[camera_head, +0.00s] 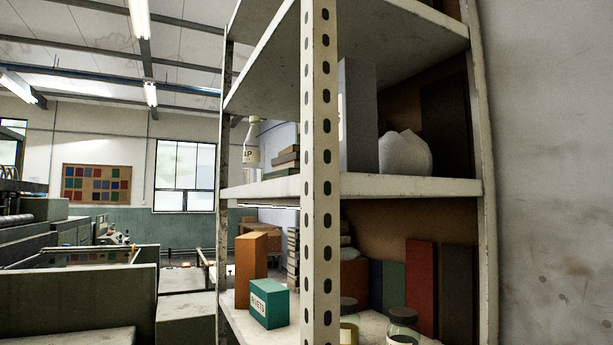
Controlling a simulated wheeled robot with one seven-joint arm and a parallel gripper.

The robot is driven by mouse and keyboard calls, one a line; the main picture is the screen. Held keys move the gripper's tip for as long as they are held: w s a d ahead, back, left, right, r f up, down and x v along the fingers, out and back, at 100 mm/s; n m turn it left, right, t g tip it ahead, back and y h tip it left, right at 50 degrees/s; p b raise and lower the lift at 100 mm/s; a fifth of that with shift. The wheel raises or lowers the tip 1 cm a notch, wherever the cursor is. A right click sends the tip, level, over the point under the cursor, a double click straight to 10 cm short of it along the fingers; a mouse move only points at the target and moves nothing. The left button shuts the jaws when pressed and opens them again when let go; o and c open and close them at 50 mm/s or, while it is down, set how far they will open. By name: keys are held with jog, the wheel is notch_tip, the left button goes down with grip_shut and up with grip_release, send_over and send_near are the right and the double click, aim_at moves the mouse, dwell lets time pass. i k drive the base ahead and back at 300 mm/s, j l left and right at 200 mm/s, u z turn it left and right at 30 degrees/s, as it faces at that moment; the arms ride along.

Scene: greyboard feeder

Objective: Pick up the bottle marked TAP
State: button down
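A white bottle (252,150) stands on the middle shelf (410,187) of the rack, at its far left side. The letters "AP" show on its label; the first part of the word is not clearly visible. The bottle is small in view and appears upright. My gripper is not in view.
A perforated upright post (320,170) stands in front of the shelves. Stacked books (283,160), a grey box (357,115) and a white lump (405,154) share the middle shelf. Below are an orange box (250,270), a teal "RIVETS" box (268,303) and jars (402,325). A wall (550,170) closes the right.

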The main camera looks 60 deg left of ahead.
aim_at(254, 144)
jog(key=u, duration=1.8)
jog(key=i+j, duration=0.15)
jog(key=j, duration=0.2)
jog(key=i+j, duration=0.2)
jog(key=j, duration=0.15)
jog(key=i+j+z, duration=0.1)
jog(key=j, duration=0.3)
jog(key=i+j, duration=0.25)
jog(key=i+j+z, duration=0.1)
jog(key=j, duration=0.35)
jog(key=i+j, duration=0.2)
jog(key=j, duration=0.2)
